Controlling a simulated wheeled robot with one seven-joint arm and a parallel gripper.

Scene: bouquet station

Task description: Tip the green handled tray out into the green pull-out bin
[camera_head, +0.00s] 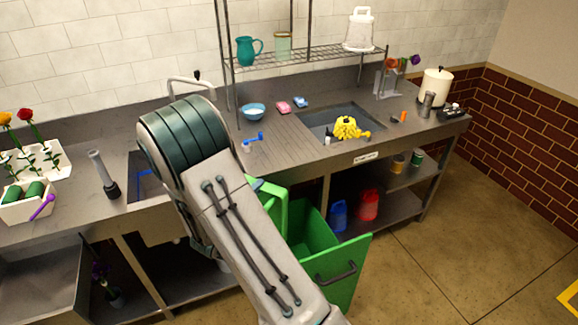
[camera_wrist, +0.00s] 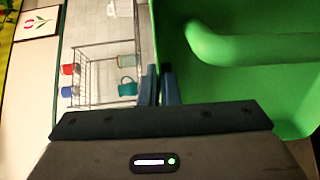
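The green pull-out bin (camera_head: 345,283) stands pulled out below the counter, open at the top, with a dark handle on its front. The green handled tray (camera_head: 274,201) shows partly behind my arm, tilted and above the bin's left side. In the wrist view the tray (camera_wrist: 280,95) fills the right side, with a thick green bar, apparently its handle, across it. My gripper (camera_wrist: 164,88) has its fingers close together on the tray's edge. The part of the tray's inside that shows looks bare; the rest is hidden.
The counter (camera_head: 290,150) runs behind the bin, with a sink (camera_head: 318,121) holding a yellow item (camera_head: 345,127). A wire shelf (camera_head: 310,58) stands above. Blue (camera_head: 338,215) and red (camera_head: 368,204) containers sit on the lower shelf beside the bin. Floor (camera_head: 440,250) is clear at right.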

